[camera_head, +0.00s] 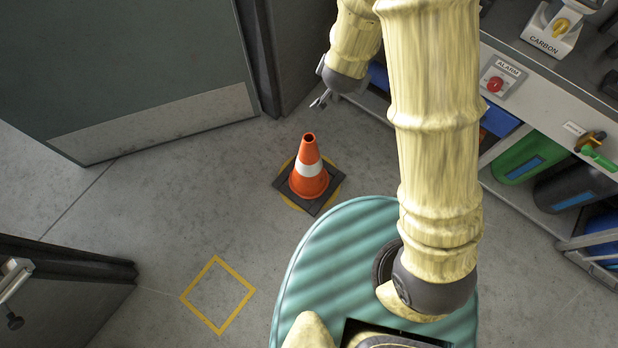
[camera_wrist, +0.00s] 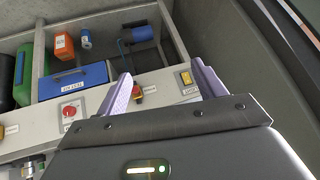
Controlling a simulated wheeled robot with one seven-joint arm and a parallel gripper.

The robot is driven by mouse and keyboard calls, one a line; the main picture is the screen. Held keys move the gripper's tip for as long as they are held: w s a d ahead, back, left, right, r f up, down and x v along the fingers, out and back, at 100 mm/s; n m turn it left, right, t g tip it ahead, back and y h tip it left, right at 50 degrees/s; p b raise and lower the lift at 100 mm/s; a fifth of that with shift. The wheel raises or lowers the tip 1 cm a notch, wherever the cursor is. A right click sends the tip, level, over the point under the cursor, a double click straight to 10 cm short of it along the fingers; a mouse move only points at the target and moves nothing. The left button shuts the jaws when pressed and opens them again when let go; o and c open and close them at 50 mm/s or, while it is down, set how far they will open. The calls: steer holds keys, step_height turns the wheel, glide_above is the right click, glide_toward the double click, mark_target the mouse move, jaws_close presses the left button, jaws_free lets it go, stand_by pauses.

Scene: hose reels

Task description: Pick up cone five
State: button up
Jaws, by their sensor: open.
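An orange traffic cone (camera_head: 309,177) with a white band and a dark square base stands upright on the floor, on a yellow round marking, in the head view. No number on it can be read, so I cannot tell whether it is cone five. My gripper (camera_head: 319,101) is above and slightly right of the cone in the picture, apart from it. In the wrist view my gripper (camera_wrist: 166,85) shows two pale purple fingers spread apart with nothing held between them. The wrist view looks toward the shelf bench, and the cone is not in it.
A yellow square outline (camera_head: 218,295) lies on bare floor at lower left. A dark door (camera_head: 120,70) stands at upper left. A bench with a red alarm button (camera_head: 495,84) and shelves with a green container (camera_head: 528,158) line the right side. Floor around the cone's left is clear.

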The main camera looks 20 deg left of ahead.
steer(key=a+f+t+h+b, duration=0.15)
steer(key=a+f+b, duration=0.4)
steer(key=f, duration=0.65)
steer(key=t+h+b, duration=0.1)
steer(key=t+b, duration=0.2)
steer(key=b, duration=0.6)
glide_above(305, 147)
step_height(305, 147, down, 12)
steer(key=s+a+f+t+h+b, duration=0.2)
steer(key=s+f+t+b, duration=0.5)
steer(key=s+f+b, duration=0.5)
steer(key=shift+s+a+f, duration=0.3)
steer(key=shift+f, duration=0.55)
steer(key=b+x, duration=0.5)
steer(key=x, duration=0.6)
steer(key=shift+w, duration=0.1)
steer(key=shift+w+r, duration=0.25)
steer(key=shift+w, duration=0.2)
steer(key=shift+w+d+b, duration=0.1)
steer(key=shift+b, duration=0.3)
